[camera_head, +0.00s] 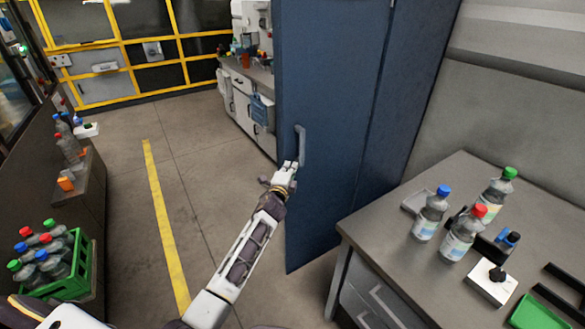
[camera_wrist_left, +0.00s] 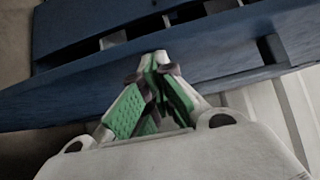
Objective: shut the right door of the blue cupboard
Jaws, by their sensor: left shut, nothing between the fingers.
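The blue cupboard's tall door panel (camera_head: 335,95) stands in the middle of the head view, with a grey bar handle (camera_head: 300,145) near its left edge. Another blue face (camera_head: 412,90) lies to its right. My left gripper (camera_head: 288,168) is shut and empty, just below and left of the handle, close to the panel's left edge. In the left wrist view its fingertips (camera_wrist_left: 160,62) meet in front of a blue panel (camera_wrist_left: 70,92); contact cannot be told. Dark gaps show beyond that panel. My right gripper is not in view.
A grey table (camera_head: 385,235) with bottles, a white box (camera_head: 490,283) and a green tray (camera_head: 535,315) stands at right. A green crate (camera_head: 75,275) of bottles is at lower left. Open floor with a yellow line (camera_head: 165,220) lies left of my arm.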

